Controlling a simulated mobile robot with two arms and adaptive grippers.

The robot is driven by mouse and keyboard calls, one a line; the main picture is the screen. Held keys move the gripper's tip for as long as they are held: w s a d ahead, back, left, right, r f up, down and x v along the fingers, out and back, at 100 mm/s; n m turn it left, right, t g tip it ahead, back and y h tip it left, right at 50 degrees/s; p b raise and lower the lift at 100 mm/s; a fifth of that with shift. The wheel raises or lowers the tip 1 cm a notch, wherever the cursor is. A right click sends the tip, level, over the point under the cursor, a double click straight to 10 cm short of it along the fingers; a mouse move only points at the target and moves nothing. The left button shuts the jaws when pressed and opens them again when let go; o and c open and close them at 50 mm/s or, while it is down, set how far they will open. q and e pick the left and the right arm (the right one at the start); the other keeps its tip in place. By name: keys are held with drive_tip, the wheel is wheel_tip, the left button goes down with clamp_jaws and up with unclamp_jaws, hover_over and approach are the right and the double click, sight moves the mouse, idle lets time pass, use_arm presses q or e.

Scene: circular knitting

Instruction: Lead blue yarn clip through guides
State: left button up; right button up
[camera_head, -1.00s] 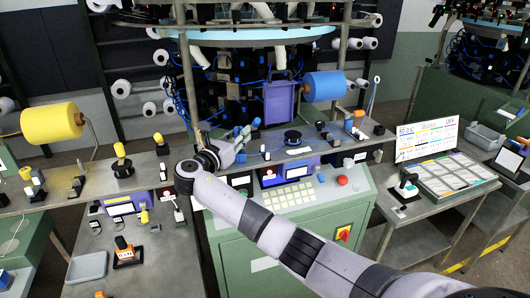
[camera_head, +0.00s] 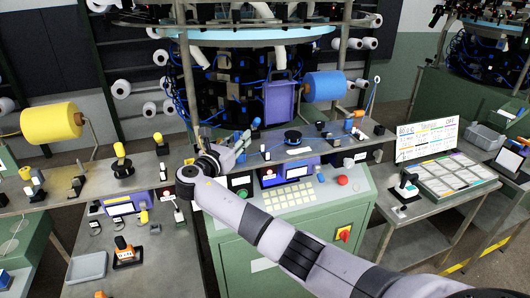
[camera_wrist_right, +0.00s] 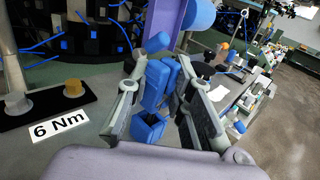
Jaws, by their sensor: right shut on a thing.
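My right gripper (camera_head: 243,142) reaches over the grey shelf in front of the knitting machine. In the right wrist view its fingers (camera_wrist_right: 163,100) are shut on the blue yarn clip (camera_wrist_right: 155,84), which has several blocky blue parts. In the head view the clip is too small and too hidden by the fingers to make out well. A thin blue yarn runs on the shelf to a black guide with a blue disc (camera_head: 292,137), right of the gripper. The blue yarn cone (camera_head: 325,86) stands behind, beside a purple bracket (camera_head: 280,101). My left gripper is not in view.
Below the shelf is a green control cabinet (camera_head: 290,240) with screens and a red button (camera_head: 342,180). A "6 Nm" label (camera_wrist_right: 60,126) lies beside small posts in the wrist view. A yellow cone (camera_head: 52,121) and yellow-topped guides stand left.

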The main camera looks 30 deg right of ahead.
drive_tip(key=shift+f, duration=0.45)
idle(0.4)
drive_tip(key=o, duration=1)
drive_tip(key=shift+o, duration=0.2)
drive_tip(key=v, duration=1.2)
drive_tip(key=shift+f, duration=0.1)
